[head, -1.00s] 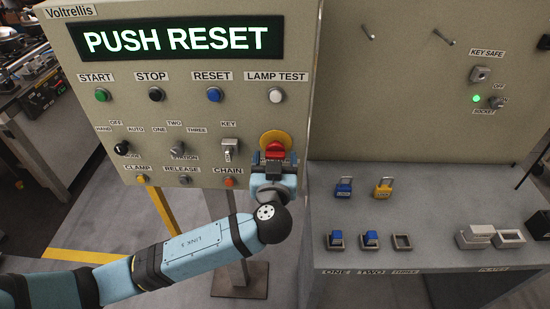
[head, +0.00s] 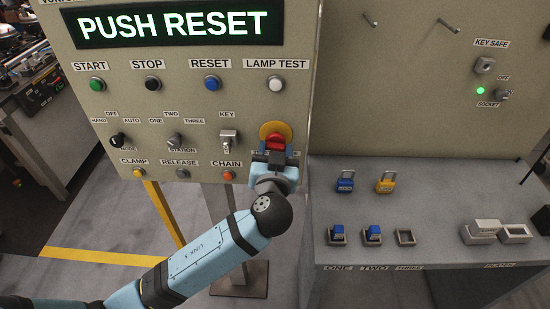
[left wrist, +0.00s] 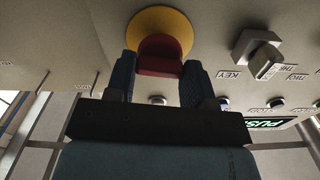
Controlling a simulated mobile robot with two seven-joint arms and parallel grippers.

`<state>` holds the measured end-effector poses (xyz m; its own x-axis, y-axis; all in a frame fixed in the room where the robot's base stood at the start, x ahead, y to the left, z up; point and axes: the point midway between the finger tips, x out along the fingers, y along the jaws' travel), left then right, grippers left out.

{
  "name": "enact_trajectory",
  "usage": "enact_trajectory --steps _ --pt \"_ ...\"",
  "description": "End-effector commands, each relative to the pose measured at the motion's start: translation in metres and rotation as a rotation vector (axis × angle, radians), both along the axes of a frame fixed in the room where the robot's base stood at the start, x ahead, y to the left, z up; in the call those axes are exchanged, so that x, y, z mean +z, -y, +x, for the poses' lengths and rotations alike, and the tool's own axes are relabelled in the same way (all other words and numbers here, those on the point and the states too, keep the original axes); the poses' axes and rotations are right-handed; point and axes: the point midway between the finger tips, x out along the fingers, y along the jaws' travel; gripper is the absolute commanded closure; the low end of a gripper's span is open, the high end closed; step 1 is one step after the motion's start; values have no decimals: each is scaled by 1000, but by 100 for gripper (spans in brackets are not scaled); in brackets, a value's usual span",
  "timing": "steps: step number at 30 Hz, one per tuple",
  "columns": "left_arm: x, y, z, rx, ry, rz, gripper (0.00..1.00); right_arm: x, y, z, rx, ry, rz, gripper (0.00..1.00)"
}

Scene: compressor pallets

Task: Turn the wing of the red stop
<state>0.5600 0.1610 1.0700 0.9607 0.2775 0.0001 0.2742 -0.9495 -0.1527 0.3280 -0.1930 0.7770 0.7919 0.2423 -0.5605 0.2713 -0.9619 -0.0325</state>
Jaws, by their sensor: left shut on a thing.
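The red stop (head: 273,141) sits on a round yellow plate (head: 266,129) at the lower right of the control panel. My left gripper (head: 273,155) is at the stop and hides its lower part in the head view. In the left wrist view the stop's red wing (left wrist: 160,66) lies between the two fingers of the left gripper (left wrist: 161,78), in front of the yellow plate (left wrist: 160,22). The left gripper is shut on the red wing. My right gripper is not in view.
The panel's display (head: 172,25) reads PUSH RESET. The key switch (head: 228,139) is just left of the stop and the orange CHAIN button (head: 228,174) is below left. A grey shelf (head: 440,195) with blue and yellow padlocks stands to the right.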

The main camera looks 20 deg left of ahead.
Motion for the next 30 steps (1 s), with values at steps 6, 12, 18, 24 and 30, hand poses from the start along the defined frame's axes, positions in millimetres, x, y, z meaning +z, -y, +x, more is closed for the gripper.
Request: enact_trajectory --steps 6,12,18,24,30 --pt "2 0 0 0 -47 156 75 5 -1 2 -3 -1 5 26" --pt "2 0 0 0 -87 292 75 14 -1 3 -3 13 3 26" --pt "2 0 0 1 -113 391 75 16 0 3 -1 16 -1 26" --pt "1 0 0 0 -127 443 75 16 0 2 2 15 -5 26" --pt "1 0 0 0 -131 458 75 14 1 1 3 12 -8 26"
